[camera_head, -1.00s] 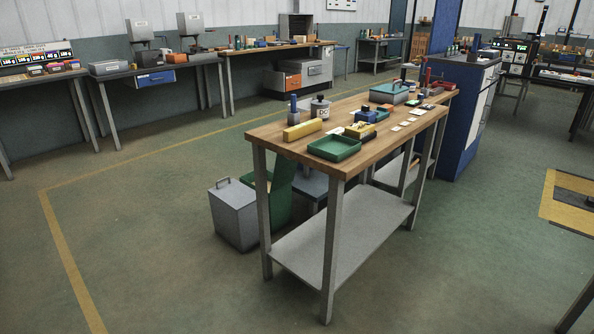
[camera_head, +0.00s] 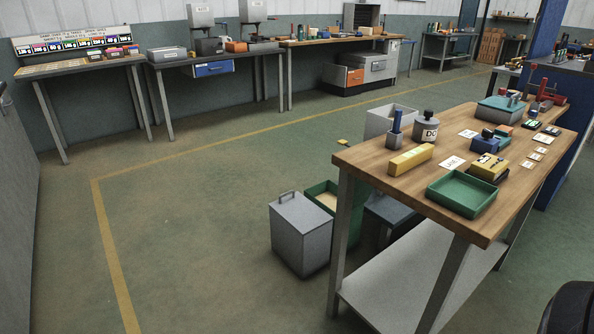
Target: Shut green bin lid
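A green bin (camera_head: 319,188) stands on the floor behind a grey bin and left of the wooden workbench. Its top is open, and a tan surface shows inside. A green panel (camera_head: 352,222) shows at its right, partly hidden by the bench leg; I cannot tell whether this is the lid or a side wall. The grey bin (camera_head: 300,235) in front has a flat lid with a handle, lying shut, and hides the green bin's lower front. Neither of my grippers is in view.
The workbench (camera_head: 380,180) holds a green tray (camera_head: 461,194), a yellow block (camera_head: 410,160) and a labelled jar (camera_head: 425,127). A white bin (camera_head: 386,119) stands behind it. Open floor (camera_head: 200,230) lies left of the bins. A dark rounded shape (camera_head: 572,310) fills the bottom right corner.

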